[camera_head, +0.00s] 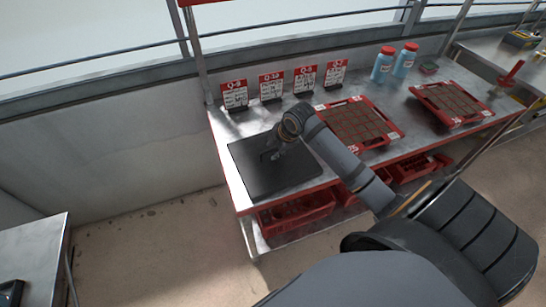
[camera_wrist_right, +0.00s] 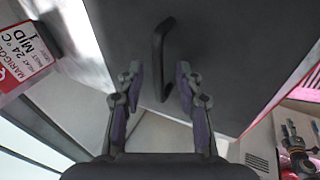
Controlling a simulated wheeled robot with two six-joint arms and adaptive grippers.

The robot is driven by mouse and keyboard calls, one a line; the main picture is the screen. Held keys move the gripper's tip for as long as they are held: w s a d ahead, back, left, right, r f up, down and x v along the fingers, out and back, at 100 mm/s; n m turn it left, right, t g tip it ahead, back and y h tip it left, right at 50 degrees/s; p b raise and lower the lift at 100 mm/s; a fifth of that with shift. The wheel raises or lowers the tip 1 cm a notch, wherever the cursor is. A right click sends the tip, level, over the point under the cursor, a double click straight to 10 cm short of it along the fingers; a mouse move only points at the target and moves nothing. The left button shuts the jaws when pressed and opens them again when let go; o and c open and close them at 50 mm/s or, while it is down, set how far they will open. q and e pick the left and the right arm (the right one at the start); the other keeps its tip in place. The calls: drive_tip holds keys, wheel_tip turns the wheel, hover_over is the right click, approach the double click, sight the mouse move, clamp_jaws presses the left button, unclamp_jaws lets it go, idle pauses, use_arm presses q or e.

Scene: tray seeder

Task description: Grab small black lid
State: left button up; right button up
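The black lid (camera_head: 285,180) is a flat dark panel lying on the left end of the metal table. Its bar handle (camera_wrist_right: 158,50) stands out from the panel in the right wrist view. My right gripper (camera_head: 270,154) is over the lid in the head view. In the right wrist view my right gripper (camera_wrist_right: 160,88) is open, with one finger on each side of the handle's near end and a gap on both sides. Whether the handle is fully between the fingertips in depth is hard to tell. My left gripper is not in view.
Red trays with brown cells (camera_head: 399,134) (camera_head: 488,112) lie right of the lid. Several sign cards (camera_head: 234,95) stand behind it. Two blue bottles (camera_head: 383,65) (camera_head: 405,60) stand at the back. Red bins (camera_head: 297,213) sit on the shelf below. Another table (camera_head: 35,243) is at lower left.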

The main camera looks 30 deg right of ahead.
clamp_jaws()
idle(0.4)
